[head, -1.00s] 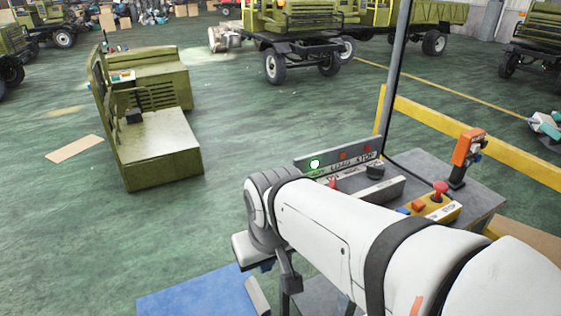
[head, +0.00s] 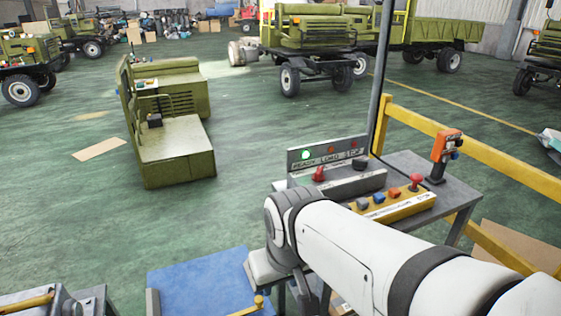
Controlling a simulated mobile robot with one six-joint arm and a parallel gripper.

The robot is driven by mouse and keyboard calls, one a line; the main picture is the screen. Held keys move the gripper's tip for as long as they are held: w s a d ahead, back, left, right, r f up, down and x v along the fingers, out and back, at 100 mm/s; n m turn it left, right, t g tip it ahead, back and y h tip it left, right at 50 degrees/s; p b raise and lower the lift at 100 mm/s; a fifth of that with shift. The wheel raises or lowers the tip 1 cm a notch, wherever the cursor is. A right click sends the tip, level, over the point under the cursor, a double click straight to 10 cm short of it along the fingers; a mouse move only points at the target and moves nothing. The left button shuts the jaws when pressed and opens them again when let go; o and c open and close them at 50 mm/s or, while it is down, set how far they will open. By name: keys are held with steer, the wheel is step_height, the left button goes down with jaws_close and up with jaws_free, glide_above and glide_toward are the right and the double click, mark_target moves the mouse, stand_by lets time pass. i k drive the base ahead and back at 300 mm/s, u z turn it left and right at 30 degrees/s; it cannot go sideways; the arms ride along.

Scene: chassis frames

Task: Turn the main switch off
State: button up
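A small grey control desk (head: 408,180) stands right of centre. On it, a low grey box (head: 352,184) carries a red handle (head: 319,174) and a dark knob (head: 360,163); the red handle looks like the main switch, but the label beside it is too small to read. The sign panel (head: 301,168) behind reads READY, LOAD, STOP. Its green lamp (head: 305,155) is lit and its two red lamps look dark. My white arm crosses the lower right, its wrist in front of the desk's near left side. My gripper's fingers cannot be made out; dark parts show below the wrist.
A dark post and yellow rail (head: 480,154) stand behind. Open green floor lies beyond, with a green machine (head: 177,150).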

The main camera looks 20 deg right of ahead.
mark_target(318, 176)
steer(key=u, duration=0.05)
steer(key=k, duration=1.5)
steer(key=z, duration=1)
steer(key=i, duration=2.15)
steer(key=u, duration=1)
